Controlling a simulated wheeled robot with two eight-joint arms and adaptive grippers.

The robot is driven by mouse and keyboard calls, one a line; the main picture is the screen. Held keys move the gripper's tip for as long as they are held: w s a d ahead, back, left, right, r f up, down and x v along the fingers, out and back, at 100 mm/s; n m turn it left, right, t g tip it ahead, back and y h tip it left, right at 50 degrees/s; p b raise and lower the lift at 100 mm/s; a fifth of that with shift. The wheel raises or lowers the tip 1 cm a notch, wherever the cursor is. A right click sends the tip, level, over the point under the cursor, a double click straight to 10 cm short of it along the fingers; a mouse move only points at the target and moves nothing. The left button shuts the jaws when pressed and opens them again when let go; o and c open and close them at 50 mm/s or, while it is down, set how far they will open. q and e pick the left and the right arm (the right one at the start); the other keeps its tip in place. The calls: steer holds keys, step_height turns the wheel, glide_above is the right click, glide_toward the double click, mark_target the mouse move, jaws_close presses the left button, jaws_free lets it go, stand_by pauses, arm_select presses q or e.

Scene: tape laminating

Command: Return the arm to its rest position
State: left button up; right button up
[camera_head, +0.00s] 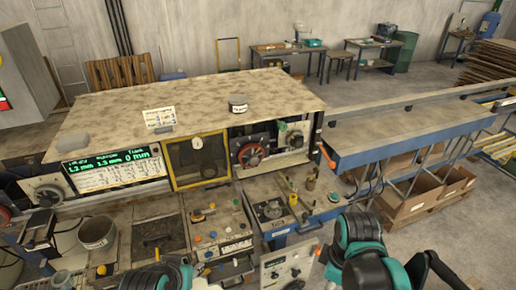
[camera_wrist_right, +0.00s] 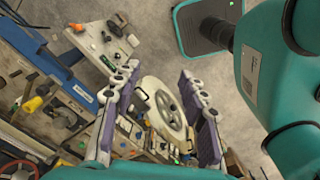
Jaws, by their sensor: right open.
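My right arm (camera_head: 365,250) enters at the bottom right of the head view, folded close to the front edge of the machine; its gripper cannot be made out there. In the right wrist view my right gripper (camera_wrist_right: 158,72) has its two purple-grey fingers spread apart. A pale round disc with a grey spoked hub (camera_wrist_right: 165,105) shows between and beyond the fingers; they do not appear to grip it. My left arm (camera_head: 155,275) shows only as a teal part at the bottom edge of the head view. My left gripper is out of view.
The laminating machine (camera_head: 200,100) fills the left and middle, with a green-lit display (camera_head: 110,165) and a red handwheel (camera_head: 250,155). A blue-framed conveyor (camera_head: 410,140) runs to the right, with cardboard boxes (camera_head: 410,200) beneath. Open floor (camera_head: 470,250) lies at lower right.

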steer(key=w+f+m+t+b, duration=0.3)
steer(key=f+m+t+b, duration=0.3)
steer(key=f+m+b, duration=0.6)
step_height(320, 180, down, 11)
steer(key=b, duration=1.3)
steer(key=shift+t, duration=0.3)
steer(key=shift+w, duration=0.15)
